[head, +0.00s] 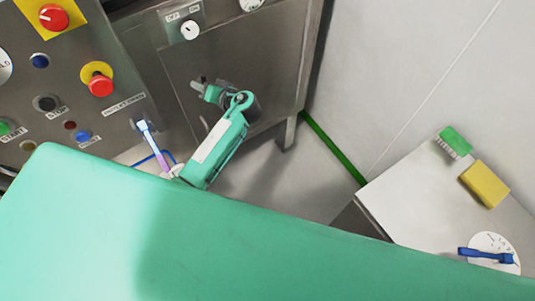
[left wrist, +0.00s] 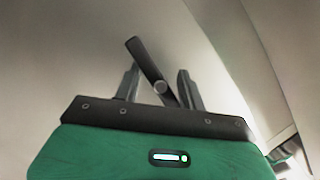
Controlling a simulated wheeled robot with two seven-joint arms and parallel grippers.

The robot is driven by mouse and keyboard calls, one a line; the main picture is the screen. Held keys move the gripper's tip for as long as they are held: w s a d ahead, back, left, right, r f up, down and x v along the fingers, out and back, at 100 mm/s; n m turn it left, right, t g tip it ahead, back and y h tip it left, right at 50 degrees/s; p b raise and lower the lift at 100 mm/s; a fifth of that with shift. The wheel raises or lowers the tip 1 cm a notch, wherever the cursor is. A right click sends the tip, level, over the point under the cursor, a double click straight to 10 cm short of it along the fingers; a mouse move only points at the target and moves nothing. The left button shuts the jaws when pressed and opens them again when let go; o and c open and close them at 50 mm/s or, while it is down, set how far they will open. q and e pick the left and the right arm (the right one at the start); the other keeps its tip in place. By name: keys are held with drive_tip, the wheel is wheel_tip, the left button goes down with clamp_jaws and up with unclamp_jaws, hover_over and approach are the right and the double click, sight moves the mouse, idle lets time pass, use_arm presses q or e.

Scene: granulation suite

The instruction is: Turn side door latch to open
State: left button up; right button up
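The side door latch (left wrist: 148,62) is a dark bar on a round pivot, in the left wrist view. It slants from upper left to lower right on a pale metal panel. My left gripper (left wrist: 157,84) has its two fingers spread apart, one on each side of the latch's pivot. I cannot tell whether either finger touches the bar. In the head view my left gripper (head: 200,83) is at the steel door panel (head: 270,62), and the latch cannot be made out clearly there. My right gripper is not in view.
A control panel (head: 120,75) with an emergency stop button (head: 100,86) and several other buttons is at left. At right a pale worktop (head: 420,205) carries a green brush (head: 454,141), a yellow sponge (head: 485,184) and a blue-handled tool (head: 487,255). Bare floor lies between.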

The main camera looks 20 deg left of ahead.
use_arm(q)
drive_tip(key=shift+r+m+y+p, duration=0.4)
drive_tip(key=shift+m+p, duration=0.4)
drive_tip(key=shift+p, duration=0.2)
drive_tip(key=f+b+v, duration=0.1)
drive_tip(key=b+v, duration=0.4)
drive_tip(key=v, duration=0.9)
drive_tip(key=d+f+m+h, duration=0.1)
drive_tip(key=d+f+h, duration=0.2)
drive_tip(key=f+h, duration=0.2)
drive_tip(key=s+d+f+m+t+h+p, duration=0.1)
drive_tip(key=d+f+h, duration=0.2)
drive_tip(key=f, duration=0.9)
drive_tip(key=s+d+f+t+h+p, duration=0.1)
drive_tip(key=d+f+h, duration=0.3)
drive_tip(key=f+h, duration=0.2)
drive_tip(key=shift+s+f+m+h, duration=0.2)
drive_tip(key=shift+f+m+h, duration=0.2)
drive_tip(key=shift+f, duration=0.75)
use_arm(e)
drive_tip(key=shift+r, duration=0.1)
use_arm(q)
drive_tip(key=shift+c, duration=0.4)
